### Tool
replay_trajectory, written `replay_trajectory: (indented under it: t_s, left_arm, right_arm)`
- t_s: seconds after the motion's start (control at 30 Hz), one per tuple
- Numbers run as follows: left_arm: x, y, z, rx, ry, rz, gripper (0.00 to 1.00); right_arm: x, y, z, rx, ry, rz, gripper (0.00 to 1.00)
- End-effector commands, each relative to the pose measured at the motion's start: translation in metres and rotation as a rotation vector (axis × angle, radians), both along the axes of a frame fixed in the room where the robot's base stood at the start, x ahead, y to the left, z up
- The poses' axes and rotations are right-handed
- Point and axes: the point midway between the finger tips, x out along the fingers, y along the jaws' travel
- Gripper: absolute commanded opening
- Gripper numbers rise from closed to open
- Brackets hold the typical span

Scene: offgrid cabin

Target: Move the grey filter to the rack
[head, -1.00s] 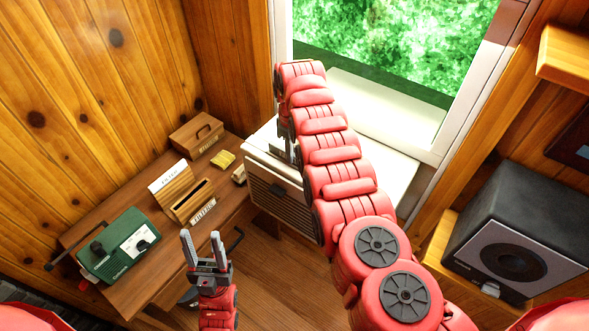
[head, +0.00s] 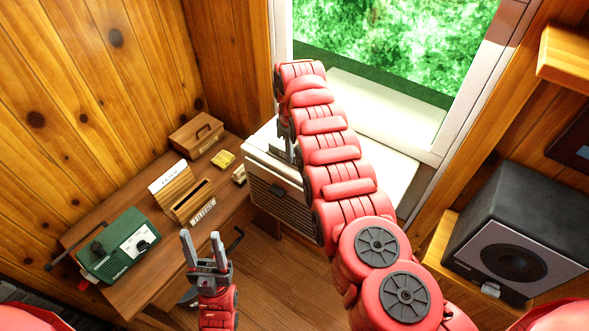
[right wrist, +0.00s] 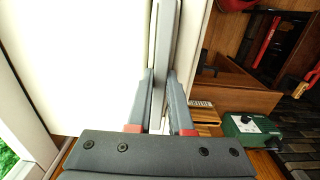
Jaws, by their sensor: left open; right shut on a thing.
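The grey filter (right wrist: 164,30) is a thin, flat strip in the right wrist view, edge-on between the fingers of my right gripper (right wrist: 159,76), which is shut on it. In the head view a grey part of it (head: 281,156) shows at the top of the white unit (head: 262,168); my right arm hides much of it. I cannot tell how deep it sits in the unit. A slotted wooden rack (head: 192,203) with a white label stands on the desk, left of the unit. My left gripper (head: 203,238) is open and empty, in front of the desk.
The wooden desk (head: 150,275) also holds a green radio-like device (head: 118,247), a card labelled holder (head: 171,182), a wooden box (head: 197,134) and yellow blocks (head: 224,160). A window is behind the unit. A dark speaker (head: 515,235) stands at right.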

Motion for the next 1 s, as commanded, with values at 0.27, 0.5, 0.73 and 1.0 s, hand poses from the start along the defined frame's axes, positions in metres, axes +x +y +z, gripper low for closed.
replay_trajectory:
  t_s: [0.27,0.5,0.73,1.0]
  left_arm:
    - [0.0000,0.0000,-0.0001,0.000,0.000,0.000,0.50]
    - [0.0000,0.0000,0.0000,0.000,0.000,0.000,0.50]
    - [0.0000,-0.0001,0.0011,0.000,0.000,0.000,0.50]
    - [0.0000,0.0000,0.0025,0.000,0.000,0.000,0.50]
  right_arm:
    - [-0.0004,-0.0001,-0.0007,0.000,0.001,0.000,0.00]
    - [-0.0006,-0.0001,-0.0005,-0.001,0.002,0.000,0.00]
    - [-0.0003,-0.0001,0.0025,0.000,0.001,0.000,0.00]
    - [0.0001,0.0000,0.0073,0.000,0.000,0.000,0.00]
